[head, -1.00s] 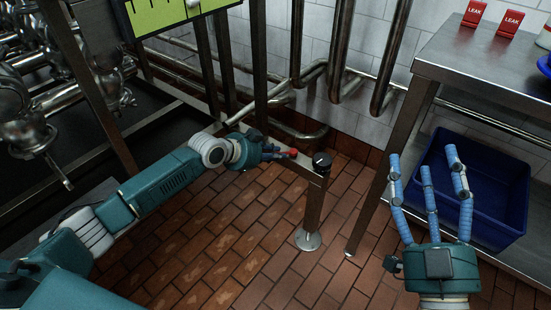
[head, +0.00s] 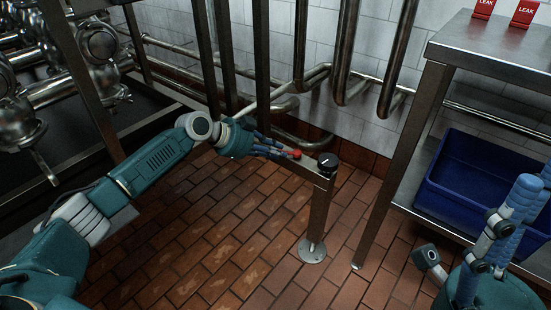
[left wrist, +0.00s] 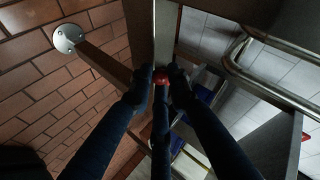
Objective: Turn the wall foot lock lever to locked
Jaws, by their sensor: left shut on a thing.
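The post's round foot (head: 312,250) stands on brick tiles. A blue bin (head: 475,195) sits under a steel table (head: 490,50) at right. Pipes (head: 345,60) run along the wall.

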